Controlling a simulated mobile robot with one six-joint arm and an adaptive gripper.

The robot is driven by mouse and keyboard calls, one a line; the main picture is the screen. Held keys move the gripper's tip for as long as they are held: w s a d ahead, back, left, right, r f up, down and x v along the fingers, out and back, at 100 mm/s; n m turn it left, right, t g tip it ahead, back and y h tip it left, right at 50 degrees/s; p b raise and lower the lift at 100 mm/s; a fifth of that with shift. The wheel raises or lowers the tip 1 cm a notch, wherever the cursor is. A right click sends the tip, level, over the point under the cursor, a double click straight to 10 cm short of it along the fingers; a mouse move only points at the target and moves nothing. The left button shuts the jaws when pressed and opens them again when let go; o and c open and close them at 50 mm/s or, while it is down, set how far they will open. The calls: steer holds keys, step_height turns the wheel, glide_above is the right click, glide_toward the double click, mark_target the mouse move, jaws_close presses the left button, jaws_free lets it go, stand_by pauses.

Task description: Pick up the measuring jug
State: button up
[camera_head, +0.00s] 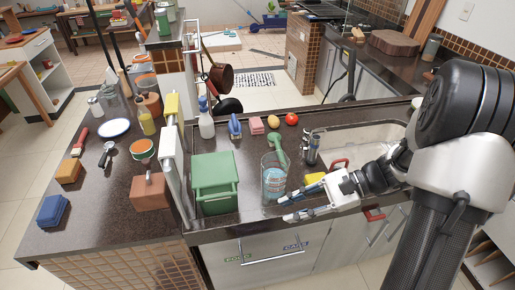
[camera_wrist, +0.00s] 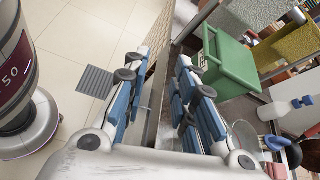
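The measuring jug appears to be the clear, upright vessel with a bluish lower part (camera_head: 273,178) on the dark counter, right of a green box (camera_head: 214,183). My gripper (camera_head: 285,208) is just right of and nearer than the jug in the head view, its fingers pointing left. In the wrist view my gripper (camera_wrist: 160,68) has its two blue-padded fingers spread apart with nothing between them. The jug appears apart from the fingers, though the exact gap is hard to tell.
A green brush (camera_head: 278,149) stands behind the jug. A yellow sponge (camera_head: 315,179) lies by my gripper near the sink (camera_head: 350,143). A spray bottle (camera_head: 206,120), a red tomato (camera_head: 291,118) and a yellow potato-like item (camera_head: 273,121) are farther back. The counter's front edge is close.

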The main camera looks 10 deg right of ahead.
steer(key=w+d+f+m+t+y, duration=0.2)
steer(key=w+d+f+m+t, duration=0.2)
steer(key=d+f+m+t, duration=0.6)
steer(key=g+b, duration=0.1)
steer(key=b, duration=0.2)
glide_toward(265, 192)
steer(key=shift+n, duration=0.3)
steer(key=w+a, duration=0.1)
steer(key=w+a+f, duration=0.1)
steer(key=w+a, duration=0.1)
steer(key=shift+w+a, duration=0.2)
steer(key=shift+a, duration=0.1)
steer(key=x, duration=0.1)
steer(key=b+x, duration=0.2)
steer(key=x, duration=0.1)
steer(key=shift+w+f, duration=0.1)
steer(key=shift+f, duration=0.2)
steer(key=shift+w+a+r, duration=0.1)
steer(key=shift+w+a, duration=0.2)
steer(key=shift+a, duration=0.15)
steer(key=shift+c, duration=0.4)
jaws_close()
